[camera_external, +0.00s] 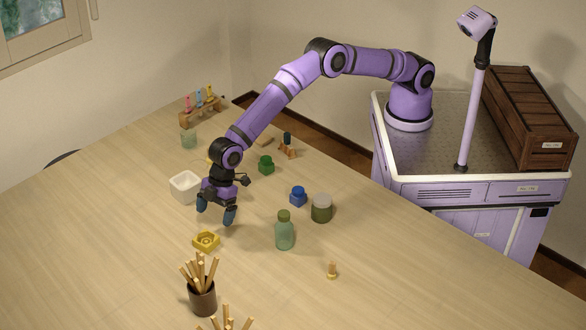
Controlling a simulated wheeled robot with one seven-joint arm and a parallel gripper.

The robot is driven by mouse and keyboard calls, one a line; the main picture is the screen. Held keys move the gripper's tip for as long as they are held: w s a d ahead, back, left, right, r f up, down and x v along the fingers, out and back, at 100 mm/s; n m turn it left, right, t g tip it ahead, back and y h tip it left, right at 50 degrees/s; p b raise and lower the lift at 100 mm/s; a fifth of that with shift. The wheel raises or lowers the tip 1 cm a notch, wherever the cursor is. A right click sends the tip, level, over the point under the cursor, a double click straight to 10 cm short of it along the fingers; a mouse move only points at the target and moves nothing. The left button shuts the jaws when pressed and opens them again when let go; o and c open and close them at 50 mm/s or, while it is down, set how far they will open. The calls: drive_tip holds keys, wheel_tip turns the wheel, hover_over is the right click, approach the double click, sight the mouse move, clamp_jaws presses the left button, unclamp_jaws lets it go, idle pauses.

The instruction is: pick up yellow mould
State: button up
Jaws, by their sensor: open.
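The yellow mould (206,241) is a small, low yellow piece with a hollow in its top. It lies flat on the wooden table near the middle of the external view. My gripper (215,217) points down above the table, a little behind the mould and apart from it. Its two dark blue fingers are spread, with nothing visible between them. The exact height of the fingers above the table is hard to tell.
A white square bowl (184,188) stands left of my gripper. A brown pot of sticks (202,299) stands in front of the mould. A green bottle (284,232), a lidded jar (321,209) and a blue mould (298,197) stand to the right. The left table area is clear.

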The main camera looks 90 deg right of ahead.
sight(209, 239)
drive_tip(key=shift+w+a+x, duration=0.1)
drive_tip(key=shift+x, duration=1.6)
drive_tip(key=shift+w+a+x, duration=0.1)
drive_tip(key=shift+x, duration=1.55)
drive_tip(key=shift+r, duration=0.15)
drive_tip(key=c, duration=1)
